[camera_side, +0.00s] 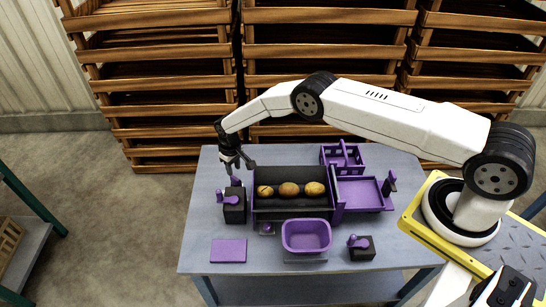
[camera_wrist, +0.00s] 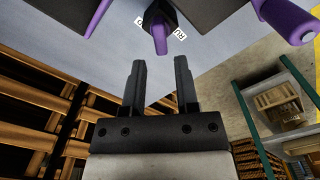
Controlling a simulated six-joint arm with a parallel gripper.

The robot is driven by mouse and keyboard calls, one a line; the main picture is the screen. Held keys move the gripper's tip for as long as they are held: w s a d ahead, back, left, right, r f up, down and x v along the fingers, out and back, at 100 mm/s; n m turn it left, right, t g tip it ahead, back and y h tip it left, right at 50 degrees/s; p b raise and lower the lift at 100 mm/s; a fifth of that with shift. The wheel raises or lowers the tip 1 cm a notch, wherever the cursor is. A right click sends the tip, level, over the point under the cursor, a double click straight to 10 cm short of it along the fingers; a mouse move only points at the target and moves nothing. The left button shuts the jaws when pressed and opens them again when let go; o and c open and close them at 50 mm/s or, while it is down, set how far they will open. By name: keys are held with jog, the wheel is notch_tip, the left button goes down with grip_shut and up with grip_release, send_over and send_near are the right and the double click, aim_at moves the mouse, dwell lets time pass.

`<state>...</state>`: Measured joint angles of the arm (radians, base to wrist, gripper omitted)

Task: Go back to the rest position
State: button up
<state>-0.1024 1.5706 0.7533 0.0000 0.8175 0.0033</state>
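My gripper (camera_side: 240,168) is above the left back part of the grey table (camera_side: 205,215) in the side view. In the wrist view my gripper (camera_wrist: 160,62) has its two fingers apart with nothing between them. A small purple lever (camera_wrist: 159,35) on a dark mount with white labels shows beyond the fingertips, apart from them. Three potatoes (camera_side: 289,189) lie in a row on the dark bed (camera_side: 290,204) of the grader in the side view.
A black box with a purple handle (camera_side: 232,198) stands below my gripper. A purple tub (camera_side: 306,236), purple mat (camera_side: 229,250), second handled box (camera_side: 361,247), purple tray (camera_side: 358,193) and purple crate (camera_side: 342,157) are on the table. Wooden racks (camera_side: 160,95) stand behind.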

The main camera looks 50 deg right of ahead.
aim_at(235, 178)
jog(key=shift+f, duration=3.15)
jog(key=shift+f, duration=0.2)
grip_shut()
jog(key=shift+n, duration=0.3)
jog(key=n, duration=0.3)
jog(key=shift+n, duration=2.3)
